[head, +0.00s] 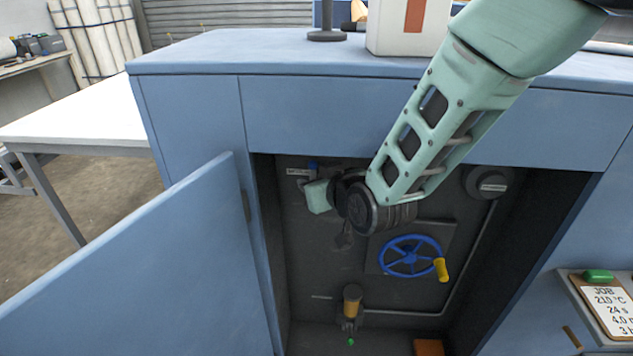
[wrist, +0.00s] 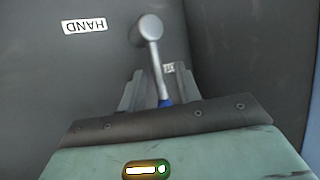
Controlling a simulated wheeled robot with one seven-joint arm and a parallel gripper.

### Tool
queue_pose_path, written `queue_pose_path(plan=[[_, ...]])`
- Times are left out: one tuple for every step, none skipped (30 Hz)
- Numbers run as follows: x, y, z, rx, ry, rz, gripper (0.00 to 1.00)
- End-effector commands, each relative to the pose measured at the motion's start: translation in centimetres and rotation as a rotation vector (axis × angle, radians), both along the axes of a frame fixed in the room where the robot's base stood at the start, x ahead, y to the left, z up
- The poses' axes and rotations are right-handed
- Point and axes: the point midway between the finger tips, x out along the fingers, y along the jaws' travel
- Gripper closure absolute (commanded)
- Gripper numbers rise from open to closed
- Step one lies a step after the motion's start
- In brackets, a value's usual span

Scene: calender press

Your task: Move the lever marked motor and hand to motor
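The lever (wrist: 154,62) shows in the wrist view as a grey rod with a rounded grey end and a blue part low down, close to my gripper. A white HAND label (wrist: 84,25) appears upside down to its left. A second, smaller label (wrist: 168,68) is partly hidden behind the rod; I cannot read it. My gripper (wrist: 158,88) is open, with one finger on each side of the rod and gaps between. In the head view my gripper (head: 318,196) is at the cabinet's upper left, just below a small blue tip (head: 313,166); most of the lever is hidden there.
The open cabinet holds a blue handwheel (head: 410,257) with a yellow grip, a brass-coloured fitting (head: 352,300) and a round dial (head: 488,184). The blue door (head: 150,275) stands open at left. The countertop (head: 230,50) overhangs above my gripper.

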Motion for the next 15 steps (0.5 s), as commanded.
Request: queue_pose_path(plan=[[0.0,0.0,0.0,0.0,0.0,0.0,0.67],[0.0,0.0,0.0,0.001,0.0,0.0,0.67],[0.0,0.0,0.0,0.001,0.0,0.0,0.67],[0.0,0.0,0.0,0.001,0.0,0.0,0.67],[-0.1,-0.1,0.0,0.001,0.0,0.0,0.67],[-0.2,-0.1,0.0,0.001,0.0,0.0,0.67],[-0.3,-0.2,0.1,0.001,0.0,0.0,0.67],[-0.5,-0.3,0.2,0.001,0.0,0.0,0.67],[-0.8,-0.5,0.4,0.001,0.0,0.0,0.67],[-1.1,-0.7,0.5,0.001,0.0,0.0,0.67],[-1.5,-0.9,0.7,0.001,0.0,0.0,0.67],[-2.0,-1.2,0.9,0.002,-0.001,0.0,0.67],[-2.5,-1.5,1.1,0.002,0.0,0.001,0.67],[-3.0,-1.8,1.4,0.002,-0.001,0.001,0.67],[-3.7,-2.2,1.8,0.002,-0.001,0.001,0.67]])
